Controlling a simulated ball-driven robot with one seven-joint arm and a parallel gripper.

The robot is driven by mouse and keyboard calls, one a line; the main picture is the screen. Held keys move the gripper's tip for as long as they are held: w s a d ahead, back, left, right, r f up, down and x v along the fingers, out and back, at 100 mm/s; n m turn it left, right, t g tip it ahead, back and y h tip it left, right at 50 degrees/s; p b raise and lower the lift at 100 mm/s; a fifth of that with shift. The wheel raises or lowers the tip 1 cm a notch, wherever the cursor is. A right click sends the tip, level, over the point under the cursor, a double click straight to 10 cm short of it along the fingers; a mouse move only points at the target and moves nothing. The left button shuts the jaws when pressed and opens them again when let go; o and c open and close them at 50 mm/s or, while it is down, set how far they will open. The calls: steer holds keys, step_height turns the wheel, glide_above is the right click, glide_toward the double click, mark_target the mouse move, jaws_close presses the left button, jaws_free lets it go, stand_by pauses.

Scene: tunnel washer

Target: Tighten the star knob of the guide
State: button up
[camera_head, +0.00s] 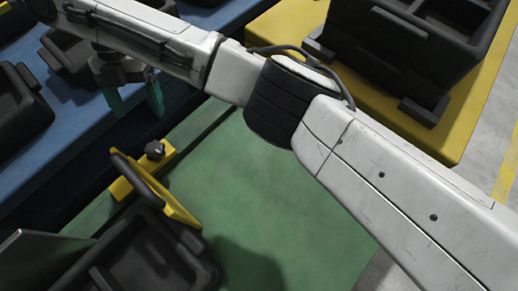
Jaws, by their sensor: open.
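My gripper (134,104) is above and slightly left of the knob in the picture. Its two green fingers are spread apart, with nothing visible between them. The fingers appear apart from the knob; their exact height above it is hard to tell.
Black bins stand on the blue surface (72,112) at the left and the yellow platform (350,92) at the upper right.

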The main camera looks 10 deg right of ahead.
steer(key=s+d+f+m+t+y+p, duration=0.1)
steer(key=s+d+m+p, duration=0.3)
steer(key=d+m, duration=0.4)
steer(key=s+d+f+m+t+p, duration=0.2)
steer(key=s+d+m+p, duration=0.3)
steer(key=d, duration=0.7)
steer(key=s+d+f+m+t+y+p, duration=0.1)
steer(key=s+d+f+m+t+p, duration=0.1)
steer(key=s+d+f+m+p, duration=0.2)
steer(key=s+d+m+p, duration=0.1)
steer(key=s+d+m, duration=0.2)
steer(key=d+m, duration=0.3)
steer(key=shift+s+m+y, duration=0.15)
steer(key=shift+m+y, duration=0.15)
steer(key=shift+m, duration=1.2)
steer(key=shift+d+f, duration=0.1)
